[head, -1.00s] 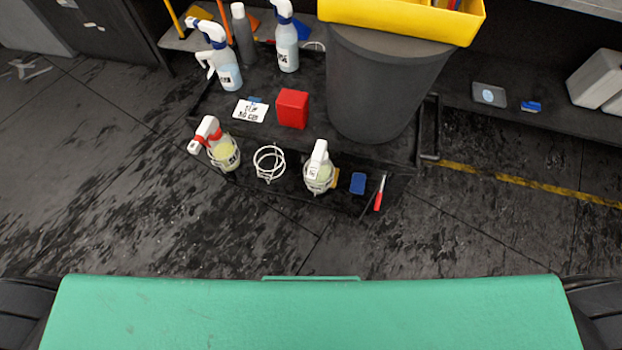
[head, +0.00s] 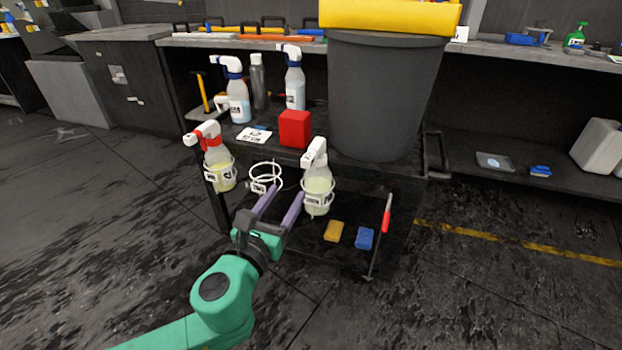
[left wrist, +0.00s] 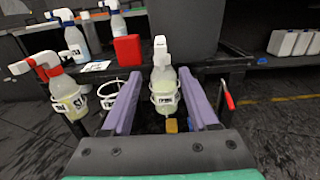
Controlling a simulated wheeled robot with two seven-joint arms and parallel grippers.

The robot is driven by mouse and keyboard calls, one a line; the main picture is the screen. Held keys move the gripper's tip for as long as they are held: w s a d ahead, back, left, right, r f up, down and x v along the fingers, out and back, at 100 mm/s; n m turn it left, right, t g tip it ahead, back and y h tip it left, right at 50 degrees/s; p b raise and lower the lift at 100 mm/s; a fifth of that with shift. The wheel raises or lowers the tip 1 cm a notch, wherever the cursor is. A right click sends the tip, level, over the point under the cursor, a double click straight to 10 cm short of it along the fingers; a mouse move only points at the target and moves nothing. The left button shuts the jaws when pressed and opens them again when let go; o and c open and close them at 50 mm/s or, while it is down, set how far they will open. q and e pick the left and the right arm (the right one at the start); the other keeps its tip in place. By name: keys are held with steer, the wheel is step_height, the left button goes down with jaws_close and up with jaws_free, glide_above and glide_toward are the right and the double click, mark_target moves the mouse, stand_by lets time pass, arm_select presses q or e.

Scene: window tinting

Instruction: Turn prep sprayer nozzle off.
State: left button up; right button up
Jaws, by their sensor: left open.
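A spray bottle with an all-white head (head: 318,182) and pale yellow-green liquid sits upright in a wire ring on the cart's front. Its label is too small to read surely. A second bottle with a red-and-white head (head: 219,163) sits in a ring to the left, with an empty white ring (head: 264,173) between them. My left gripper (head: 286,193) is open and empty, its purple fingers pointing at the cart just left of the white-headed bottle. In the left wrist view that bottle (left wrist: 164,92) appears between the fingers, beyond them. Nozzle settings cannot be read. My right gripper is out of view.
The black cart holds two blue-headed spray bottles (head: 237,100) (head: 295,88), a grey bottle (head: 258,85), a red block (head: 294,129) and a dark bin (head: 375,100). Sponges (head: 364,238) and a red-handled tool (head: 386,220) are at its lower right. Floor in front is clear.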

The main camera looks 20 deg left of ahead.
mark_target(305, 164)
arm_select(q)
steer(key=w, duration=0.6)
steer(key=shift+w+d+r, duration=0.2)
steer(key=shift+w+d, duration=0.05)
steer(key=shift+w, duration=0.1)
steer(key=w+b, duration=0.1)
steer(key=w, duration=0.4)
steer(key=shift+d+f, duration=0.1)
steer(key=shift+f, duration=0.05)
steer(key=shift+w, duration=0.3)
jaws_close()
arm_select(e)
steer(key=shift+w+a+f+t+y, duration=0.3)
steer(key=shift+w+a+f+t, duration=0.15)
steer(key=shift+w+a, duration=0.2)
